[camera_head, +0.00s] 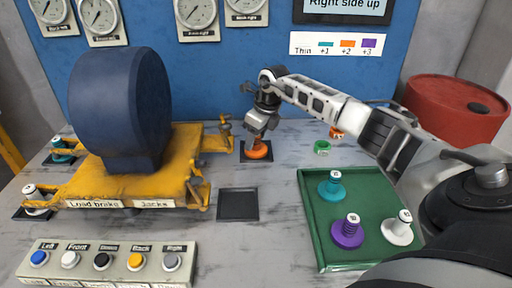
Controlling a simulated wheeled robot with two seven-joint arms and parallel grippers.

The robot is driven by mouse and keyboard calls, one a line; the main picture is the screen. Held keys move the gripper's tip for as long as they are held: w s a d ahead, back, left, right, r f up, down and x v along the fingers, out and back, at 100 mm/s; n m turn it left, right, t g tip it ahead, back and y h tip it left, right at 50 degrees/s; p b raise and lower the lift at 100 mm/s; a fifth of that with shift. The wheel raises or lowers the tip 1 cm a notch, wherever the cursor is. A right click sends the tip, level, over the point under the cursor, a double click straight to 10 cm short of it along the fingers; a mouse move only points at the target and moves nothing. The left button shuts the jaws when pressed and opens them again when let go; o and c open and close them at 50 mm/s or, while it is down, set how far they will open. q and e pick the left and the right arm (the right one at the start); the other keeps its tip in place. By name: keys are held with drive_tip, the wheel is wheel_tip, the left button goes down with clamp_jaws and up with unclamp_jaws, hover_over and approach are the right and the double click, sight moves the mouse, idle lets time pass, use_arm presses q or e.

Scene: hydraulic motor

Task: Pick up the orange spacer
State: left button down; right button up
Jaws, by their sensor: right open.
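An orange spacer-like piece (258,151) sits on a dark square pad at the back of the table, right of the yellow frame. My right gripper (260,137) points down directly over it, with its jaws open. The gripper hides the top of the piece, and I cannot tell whether the fingers touch it. A second small orange piece (336,132) lies farther right, mostly hidden behind my right arm. I cannot tell which orange piece is the named spacer. My left gripper is not in view.
A green tray (310,232) at the right holds teal, purple and white pieces. A green ring (321,147) lies behind it. The yellow frame (150,185) bears a large dark blue wheel. An empty dark pad (238,204) lies mid-table. A button box (105,262) stands in front.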

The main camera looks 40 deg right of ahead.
clamp_jaws()
drive_tip(key=shift+r, duration=0.45)
wheel_tip(320, 180, up, 2)
drive_tip(key=shift+r, duration=0.15)
drive_tip(key=s+a+r, duration=0.3)
drive_tip(key=s+r, duration=0.6)
drive_tip(key=s, duration=0.4)
drive_tip(key=shift+s+a+r, duration=0.25)
drive_tip(key=shift+a+r, duration=0.15)
